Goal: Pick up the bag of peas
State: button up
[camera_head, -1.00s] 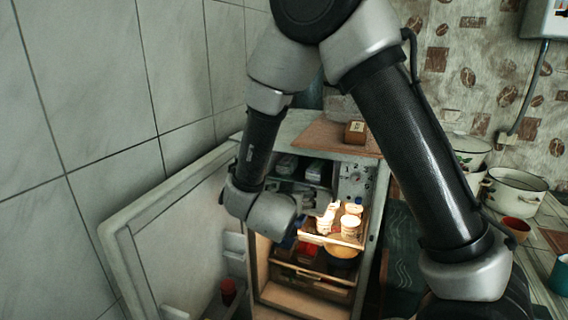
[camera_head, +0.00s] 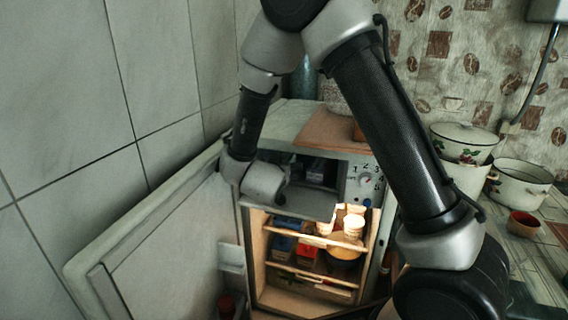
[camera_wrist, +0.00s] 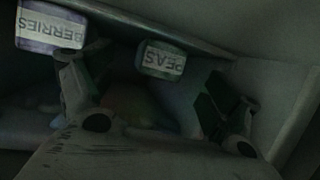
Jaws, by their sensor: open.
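The bag of peas (camera_wrist: 163,61) shows in the wrist view by its pale label, "PEAS" upside down, at the back of a dark compartment. My gripper (camera_wrist: 162,105) is open, its two fingers spread left and right below the bag in the picture. I see nothing held between them. In the head view my wrist is at the freezer compartment (camera_head: 345,180) of the open fridge; the gripper and the bag cannot be clearly made out there.
A second bag, labelled "BERRIES" (camera_wrist: 51,27), lies left of the peas. White cups (camera_head: 353,226) stand on the lit shelf below. The fridge door (camera_head: 165,235) stands open at left.

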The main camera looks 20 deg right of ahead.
aim_at(283, 160)
jog(key=w, duration=0.2)
jog(key=w+d, duration=0.2)
jog(key=w, duration=0.1)
jog(key=shift+w+d+f, duration=0.2)
jog(key=shift+w, duration=0.15)
jog(key=c, duration=1.4)
